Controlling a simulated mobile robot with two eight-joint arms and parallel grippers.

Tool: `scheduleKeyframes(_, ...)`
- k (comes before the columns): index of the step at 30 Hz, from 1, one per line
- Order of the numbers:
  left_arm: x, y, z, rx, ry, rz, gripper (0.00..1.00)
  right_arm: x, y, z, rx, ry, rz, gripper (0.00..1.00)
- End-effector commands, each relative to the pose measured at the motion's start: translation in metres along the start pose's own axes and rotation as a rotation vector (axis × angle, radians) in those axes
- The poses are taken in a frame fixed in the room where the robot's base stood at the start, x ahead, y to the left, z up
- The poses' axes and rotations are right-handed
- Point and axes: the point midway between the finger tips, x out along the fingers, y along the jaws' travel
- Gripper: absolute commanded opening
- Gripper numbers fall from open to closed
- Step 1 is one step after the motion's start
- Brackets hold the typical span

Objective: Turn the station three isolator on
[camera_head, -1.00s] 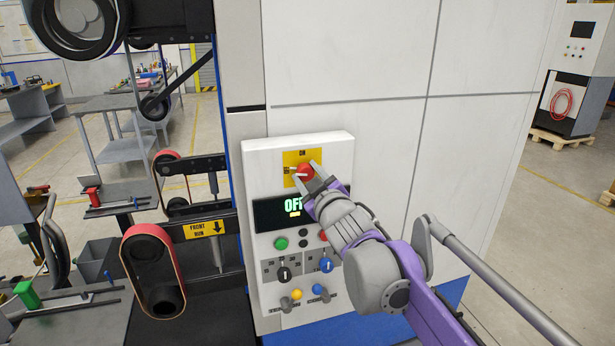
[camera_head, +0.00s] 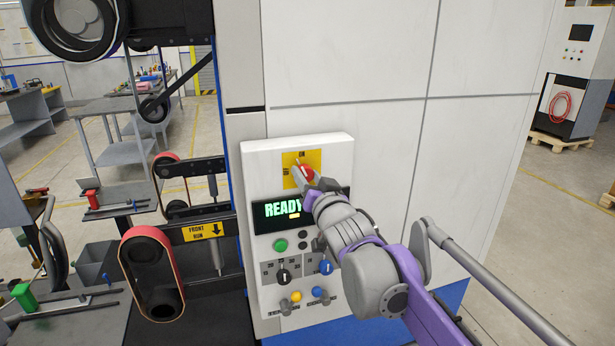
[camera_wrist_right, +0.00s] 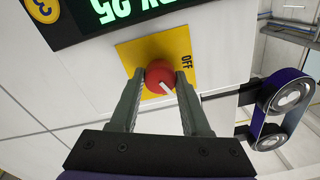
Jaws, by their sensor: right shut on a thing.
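The isolator is a red rotary knob (camera_head: 306,173) on a yellow plate (camera_head: 318,157) at the top of the white control panel (camera_head: 262,162). My right gripper (camera_head: 305,180) is shut on the knob. In the right wrist view the fingers (camera_wrist_right: 160,78) sit on either side of the knob (camera_wrist_right: 158,71), whose white pointer line shows on its face. The word OFF is readable on the plate there, and ON on its top edge in the head view. The display (camera_head: 280,210) below reads READY in green, partly hidden by my gripper. My left gripper is not in view.
Below the display are a green button (camera_head: 281,245), black selector knobs (camera_head: 283,274), a blue knob (camera_head: 326,267) and small yellow and blue levers. A belt machine (camera_head: 150,275) stands on the left. Bare white cabinet wall (camera_head: 380,120) lies right of the panel.

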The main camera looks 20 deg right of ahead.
Motion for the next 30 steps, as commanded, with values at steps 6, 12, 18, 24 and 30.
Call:
scheduleKeyframes(6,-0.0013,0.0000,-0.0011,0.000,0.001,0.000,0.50,-0.0001,0.0000,0.0007,0.186,0.004,0.005,0.00)
scheduleKeyframes(12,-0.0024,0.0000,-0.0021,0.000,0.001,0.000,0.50,-0.0002,0.0002,0.0008,0.317,0.007,0.008,0.00)
scheduleKeyframes(18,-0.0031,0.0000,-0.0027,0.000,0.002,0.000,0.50,-0.0002,0.0003,0.0009,0.400,0.009,0.010,0.00)
scheduleKeyframes(24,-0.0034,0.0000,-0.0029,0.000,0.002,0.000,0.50,-0.0002,0.0004,0.0010,0.440,0.010,0.011,0.00)
scheduleKeyframes(30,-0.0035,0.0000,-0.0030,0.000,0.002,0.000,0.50,-0.0002,0.0004,0.0011,0.449,0.010,0.011,0.00)
